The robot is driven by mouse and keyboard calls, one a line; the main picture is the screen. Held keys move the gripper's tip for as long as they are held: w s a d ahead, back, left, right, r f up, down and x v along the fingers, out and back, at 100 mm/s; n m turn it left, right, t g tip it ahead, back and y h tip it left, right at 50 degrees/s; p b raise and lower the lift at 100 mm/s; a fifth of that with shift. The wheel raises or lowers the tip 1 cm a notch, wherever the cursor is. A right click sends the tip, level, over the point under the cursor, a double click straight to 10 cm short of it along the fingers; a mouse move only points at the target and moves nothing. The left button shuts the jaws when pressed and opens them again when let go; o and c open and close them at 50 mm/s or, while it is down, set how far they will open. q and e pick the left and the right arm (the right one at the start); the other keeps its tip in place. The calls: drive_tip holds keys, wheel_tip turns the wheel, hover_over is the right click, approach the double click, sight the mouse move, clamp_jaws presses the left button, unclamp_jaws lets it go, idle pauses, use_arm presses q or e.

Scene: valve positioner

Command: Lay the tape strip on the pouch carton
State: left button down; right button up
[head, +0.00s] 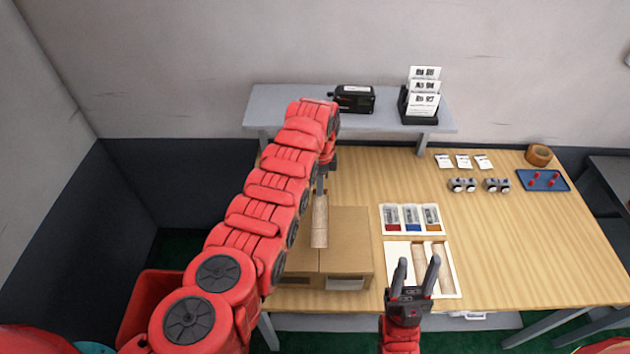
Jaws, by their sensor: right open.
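The brown pouch carton (350,240) stands on the wooden table, left of the trays. A tan tape strip (320,224) extends lengthwise over the carton's top; whether it touches the top is hard to tell. My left gripper (320,191) is at the strip's far end, its narrow fingers seeming closed on it, partly hidden by my arm. My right gripper (418,264) is open and empty, fingers pointing away, in front of a white tray (399,284). That tray holds two more tan strips (440,254); its left part is bare.
A tray of pouches (410,207) lies behind the strip tray. A grey shelf (300,98) at the back bears a black device (354,98) and a card holder (420,118). Metal fittings (463,185), a blue tray (543,181) and a tape roll (539,154) stand right. The table's right front is clear.

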use_arm(q)
wheel_tip(320, 180, down, 8)
drive_tip(key=b, duration=0.6)
drive_tip(key=shift+r, duration=0.2)
drive_tip(key=shift+r, duration=0.1)
drive_tip(key=shift+f+b, duration=0.5)
drive_tip(key=shift+b, duration=0.05)
idle(2.0)
drive_tip(key=c, duration=1)
unclamp_jaws()
drive_tip(key=shift+r, duration=0.1)
